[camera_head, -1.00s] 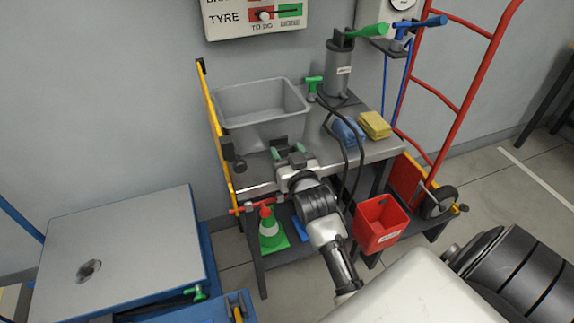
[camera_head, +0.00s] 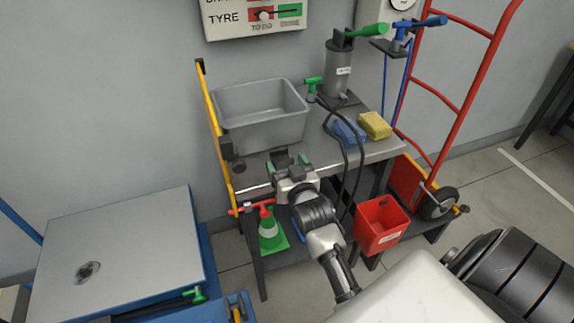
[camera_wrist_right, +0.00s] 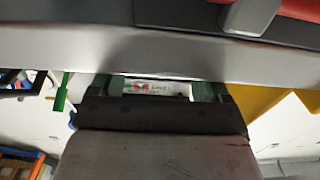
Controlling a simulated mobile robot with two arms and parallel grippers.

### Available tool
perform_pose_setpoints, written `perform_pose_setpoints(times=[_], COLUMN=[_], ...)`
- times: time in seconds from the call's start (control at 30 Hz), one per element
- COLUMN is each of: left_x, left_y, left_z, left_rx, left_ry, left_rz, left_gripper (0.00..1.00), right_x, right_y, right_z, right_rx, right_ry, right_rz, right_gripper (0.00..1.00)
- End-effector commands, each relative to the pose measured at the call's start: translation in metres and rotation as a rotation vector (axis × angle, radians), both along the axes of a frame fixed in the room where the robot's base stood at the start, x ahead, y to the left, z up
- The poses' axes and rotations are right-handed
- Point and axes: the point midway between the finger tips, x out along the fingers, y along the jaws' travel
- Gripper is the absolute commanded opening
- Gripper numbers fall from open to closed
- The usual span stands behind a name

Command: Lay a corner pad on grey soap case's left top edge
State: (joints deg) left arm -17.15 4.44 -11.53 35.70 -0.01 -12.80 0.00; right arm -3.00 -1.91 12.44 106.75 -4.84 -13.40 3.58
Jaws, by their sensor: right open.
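My right gripper (camera_head: 287,163) is at the front edge of the grey workbench (camera_head: 345,165), its green-tipped fingers apart. A small dark piece (camera_head: 281,156) shows by the fingers; I cannot tell whether it is part of the gripper. In the right wrist view the green fingertips of the right gripper (camera_wrist_right: 160,90) stand apart, with a grey edge across the top. A grey open tub (camera_head: 262,128) stands on the bench behind the gripper. I cannot make out a corner pad or a separate grey soap case. My left gripper is not in view.
Blue (camera_head: 348,131) and yellow (camera_head: 375,124) folded cloths and a grey pump cylinder (camera_head: 340,72) are on the bench, with black hoses hanging in front. A platform cart (camera_head: 120,250) is left.

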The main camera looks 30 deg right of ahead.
Motion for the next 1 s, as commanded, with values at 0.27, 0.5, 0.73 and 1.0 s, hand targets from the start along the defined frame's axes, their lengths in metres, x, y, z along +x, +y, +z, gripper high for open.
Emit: perform_pose_setpoints(times=[0.27,0.5,0.73,1.0], left_x=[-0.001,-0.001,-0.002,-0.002], left_y=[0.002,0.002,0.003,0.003], left_z=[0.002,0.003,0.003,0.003], left_rx=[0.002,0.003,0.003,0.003], left_ry=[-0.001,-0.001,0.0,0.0], left_rz=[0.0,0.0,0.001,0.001], left_gripper=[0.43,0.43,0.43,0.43], right_x=[-0.017,-0.068,-0.105,-0.117], right_y=[0.004,0.017,0.026,0.028], right_z=[0.002,0.002,0.002,0.003], right_rx=[0.001,0.001,0.0,0.0], right_ry=[0.002,0.004,0.002,0.0], right_rz=[0.0,0.0,0.001,0.0], right_gripper=[0.78,0.78,0.78,0.78])
